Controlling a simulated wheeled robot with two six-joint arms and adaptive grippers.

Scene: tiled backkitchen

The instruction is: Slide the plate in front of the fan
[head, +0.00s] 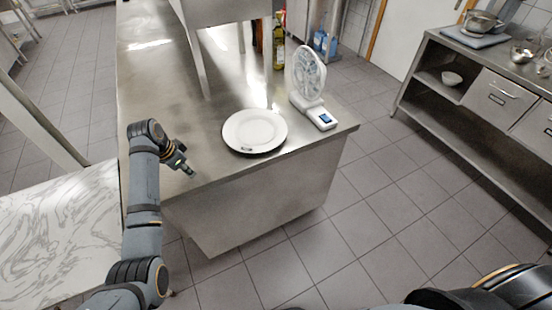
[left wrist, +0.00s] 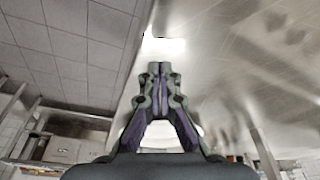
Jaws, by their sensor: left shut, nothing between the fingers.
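My right gripper is not in view.
The steel counter (head: 150,80) has bare room to the left of the plate. A raised shelf with legs (head: 200,60) stands behind the plate. A bottle (head: 279,50) stands behind the fan. A marble-patterned table (head: 60,215) is at the left.

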